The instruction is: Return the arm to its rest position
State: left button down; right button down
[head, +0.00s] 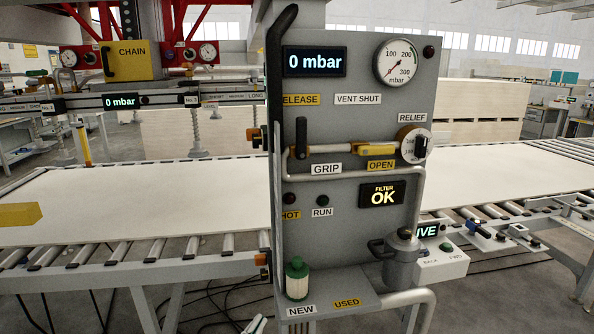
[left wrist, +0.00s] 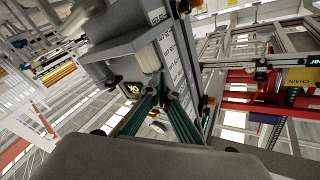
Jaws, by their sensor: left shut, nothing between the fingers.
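My left gripper (head: 256,325) shows only as a small pale and green tip at the bottom edge of the head view, below the shelf of the grey control panel (head: 350,225). In the left wrist view the gripper (left wrist: 160,92) has its dark green fingers closed together, with nothing held. The panel's underside lies beyond them there, tilted in the picture. The rest of my left arm is out of the head view. My right gripper is in neither view.
A white and green filter cartridge (head: 297,279) stands on the panel shelf, left of a grey filter housing (head: 401,262). A black lever (head: 277,80) rises on the panel's left. Roller conveyors (head: 180,247) carry a pale board (head: 150,200). Cables lie on the floor.

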pick_arm(q)
jog(key=s+a+f+n+g+y, duration=0.1)
jog(key=s+a+f+n+g, duration=0.1)
jog(key=s+a+f, duration=0.2)
jog(key=s+a+f+n+g+y, duration=0.2)
jog(key=s+a+f, duration=0.3)
jog(key=s+f, duration=0.5)
jog(key=s+a+f+n+g+y, duration=0.2)
jog(key=s+f, duration=0.6)
jog(key=f, duration=0.5)
jog(key=shift+a+n+g, duration=0.5)
jog(key=shift+a+g, duration=0.1)
jog(key=shift+a, duration=0.55)
jog(key=shift+f, duration=0.1)
